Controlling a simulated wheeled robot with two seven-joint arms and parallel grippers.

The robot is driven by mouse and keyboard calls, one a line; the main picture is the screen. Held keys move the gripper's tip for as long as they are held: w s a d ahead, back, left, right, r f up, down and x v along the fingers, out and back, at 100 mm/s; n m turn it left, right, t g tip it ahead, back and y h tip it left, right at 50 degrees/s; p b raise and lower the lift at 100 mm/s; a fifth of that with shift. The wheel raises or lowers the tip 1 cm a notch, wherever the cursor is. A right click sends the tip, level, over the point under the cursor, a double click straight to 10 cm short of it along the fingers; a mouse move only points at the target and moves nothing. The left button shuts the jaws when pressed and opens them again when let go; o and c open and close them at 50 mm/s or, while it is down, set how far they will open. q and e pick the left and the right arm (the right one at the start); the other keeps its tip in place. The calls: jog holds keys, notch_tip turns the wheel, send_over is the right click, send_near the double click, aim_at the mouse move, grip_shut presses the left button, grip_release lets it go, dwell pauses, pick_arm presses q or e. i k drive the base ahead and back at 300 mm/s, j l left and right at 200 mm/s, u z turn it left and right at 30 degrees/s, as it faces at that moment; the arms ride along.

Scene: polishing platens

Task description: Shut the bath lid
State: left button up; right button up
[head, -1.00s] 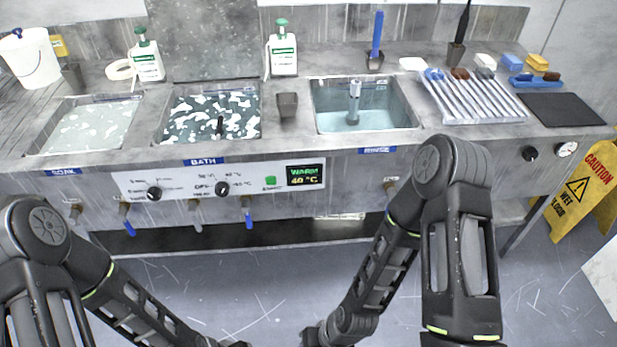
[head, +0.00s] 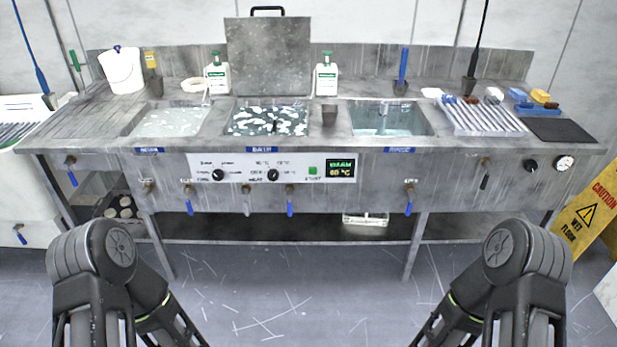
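The bath lid (head: 268,57) is a grey metal panel standing upright, open, at the back edge of the bath basin. Its black handle (head: 267,10) is at the top edge. The bath basin (head: 232,124) is the middle one, above the blue BATH label, and holds dark liquid with white foam patches. Both of my arms come in low at the front, well short of the bench. My grippers are below the picture's bottom edge and cannot be seen.
White bottles (head: 217,78) and (head: 327,80) flank the lid. The soak basin (head: 136,132) is at left. A yellow wet-floor sign (head: 588,214) stands at right. The floor before the bench is clear.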

aim_at(269, 56)
jog(key=j+z, duration=0.1)
jog(key=z, duration=0.4)
jog(key=i+j+z, duration=0.1)
jog(key=z, duration=0.35)
jog(key=j+z, duration=0.4)
jog(key=j, duration=0.55)
jog(key=j+z, duration=0.35)
jog(key=j, duration=1)
